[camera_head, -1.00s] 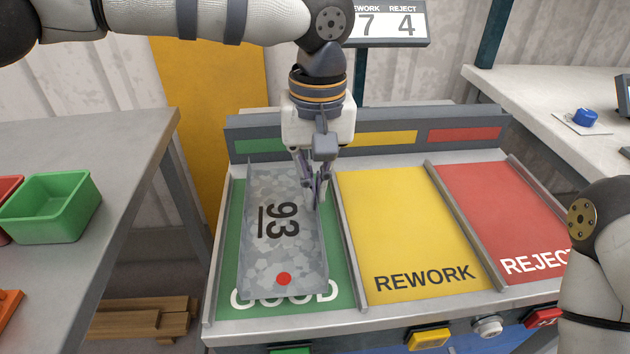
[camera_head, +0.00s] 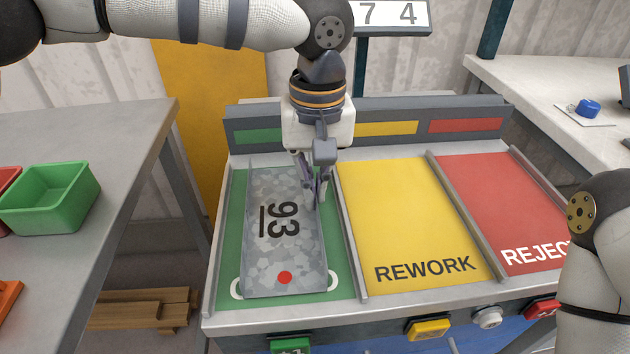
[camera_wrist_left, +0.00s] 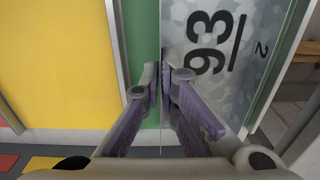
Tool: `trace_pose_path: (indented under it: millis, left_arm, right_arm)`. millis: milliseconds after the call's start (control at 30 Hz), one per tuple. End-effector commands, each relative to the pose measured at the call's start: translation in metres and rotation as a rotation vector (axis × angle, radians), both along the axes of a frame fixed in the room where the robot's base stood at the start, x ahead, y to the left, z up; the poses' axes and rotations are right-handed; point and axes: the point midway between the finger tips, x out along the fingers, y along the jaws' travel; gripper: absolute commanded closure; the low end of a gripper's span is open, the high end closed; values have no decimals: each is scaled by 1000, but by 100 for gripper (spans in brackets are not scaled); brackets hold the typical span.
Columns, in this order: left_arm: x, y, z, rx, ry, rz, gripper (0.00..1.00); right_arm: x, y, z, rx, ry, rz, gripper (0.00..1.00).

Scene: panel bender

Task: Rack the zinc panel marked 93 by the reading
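The zinc panel (camera_head: 300,255) is a mottled grey sheet marked 93 with a red dot near its front end. It lies over the green GOOD lane (camera_head: 345,290), between the lane's rails, and covers most of the lettering. I cannot tell whether it rests fully on the lane. My left gripper (camera_head: 317,198) is at the panel's right edge. In the left wrist view, the fingers (camera_wrist_left: 164,78) are closed about the upright edge of the panel (camera_wrist_left: 205,75). My right gripper is out of view; only part of that arm shows at the right.
The yellow REWORK lane (camera_head: 405,220) and red REJECT lane (camera_head: 500,205) are empty. A counter sign (camera_head: 392,15) reads 7 and 4. A green bin (camera_head: 50,200) stands on the left table. Buttons, including a green one (camera_head: 291,345), line the front.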

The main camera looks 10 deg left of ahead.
Motion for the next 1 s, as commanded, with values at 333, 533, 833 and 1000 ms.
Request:
trace_pose_path:
  millis: [333, 533, 833, 1000]
  left_arm:
    - [0, 0, -1, 0, 0, 0, 94]
    - [0, 0, -1, 0, 0, 0, 72]
    - [0, -1, 12, -2, -2, 0, 72]
    - [1, -2, 58, -3, -5, 1, 72]
  right_arm:
    - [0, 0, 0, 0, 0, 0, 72]
    - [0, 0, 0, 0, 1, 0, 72]
    - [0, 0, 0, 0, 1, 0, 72]
    - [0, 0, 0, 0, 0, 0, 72]
